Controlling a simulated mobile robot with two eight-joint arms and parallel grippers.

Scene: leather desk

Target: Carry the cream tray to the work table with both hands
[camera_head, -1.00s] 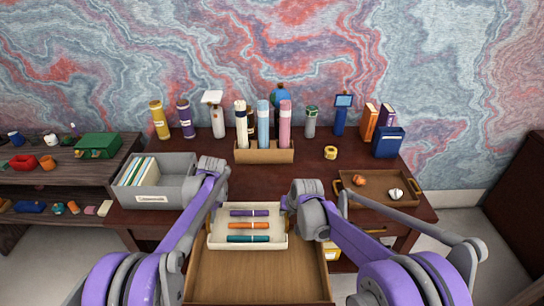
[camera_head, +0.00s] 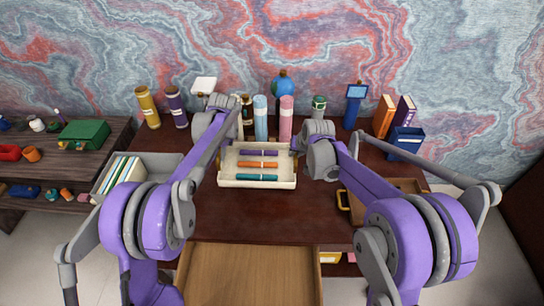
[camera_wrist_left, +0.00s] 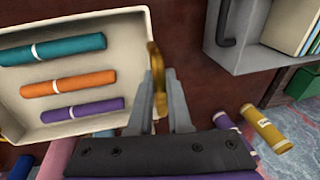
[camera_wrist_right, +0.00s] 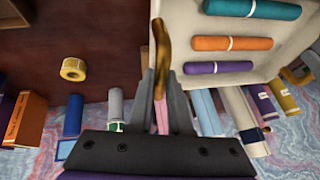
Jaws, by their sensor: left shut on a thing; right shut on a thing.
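The cream tray (camera_head: 258,184) is over the dark red-brown work table (camera_head: 270,218) in the head view, in front of the upright rolls. It holds a purple roll (camera_head: 259,153), an orange roll (camera_head: 257,165) and a teal roll (camera_head: 255,177). My left gripper (camera_wrist_left: 160,92) is shut on the tray's brass handle at its left end. My right gripper (camera_wrist_right: 161,92) is shut on the brass handle at its right end. Both fingertips are largely hidden by my arms in the head view. Whether the tray touches the table I cannot tell.
A grey bin (camera_head: 112,172) with files stands at the left, partly behind my left arm. A brown tray (camera_head: 405,185) lies at the right. Upright rolls, including a pink one (camera_head: 286,120), stand close behind the cream tray. A wooden surface (camera_head: 248,275) is in front.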

